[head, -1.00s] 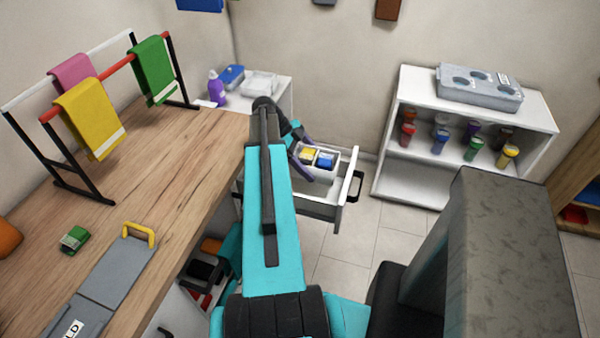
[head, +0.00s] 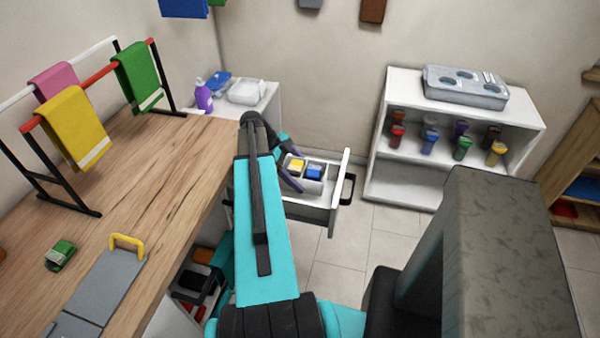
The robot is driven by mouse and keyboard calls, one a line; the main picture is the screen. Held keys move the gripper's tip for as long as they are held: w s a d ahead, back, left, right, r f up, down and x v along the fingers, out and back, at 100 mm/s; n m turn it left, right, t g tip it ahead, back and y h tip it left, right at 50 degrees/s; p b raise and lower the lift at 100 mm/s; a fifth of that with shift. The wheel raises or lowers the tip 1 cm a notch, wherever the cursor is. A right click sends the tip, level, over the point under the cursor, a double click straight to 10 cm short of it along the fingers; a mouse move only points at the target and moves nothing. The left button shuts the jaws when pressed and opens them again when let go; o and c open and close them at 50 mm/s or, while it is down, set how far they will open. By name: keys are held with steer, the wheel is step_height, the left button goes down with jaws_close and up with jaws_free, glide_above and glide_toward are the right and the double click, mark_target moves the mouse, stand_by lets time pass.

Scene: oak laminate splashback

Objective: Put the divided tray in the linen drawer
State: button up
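A linen drawer (head: 322,216) stands pulled out from under the counter's far end, with a dark handle on its front. My gripper (head: 290,178) is at the drawer's left side, beside the tray. One dark purple finger slants down near the tray's left edge; my arm hides the rest. I cannot tell whether it touches the tray or how far the fingers are apart.
A wooden counter (head: 150,190) with a towel rack (head: 85,110) is at left. A purple bottle (head: 203,97) and a white container (head: 247,91) stand on a white unit behind. A white shelf (head: 400,185) with several jars stands at right. Tiled floor lies clear between.

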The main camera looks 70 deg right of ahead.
steer(key=shift+f+b, duration=0.65)
steer(key=shift+f, duration=2.2)
steer(key=shift+f+b, duration=0.5)
steer(key=shift+f, duration=0.05)
steer(key=o, duration=1.4)
steer(key=shift+w, duration=0.1)
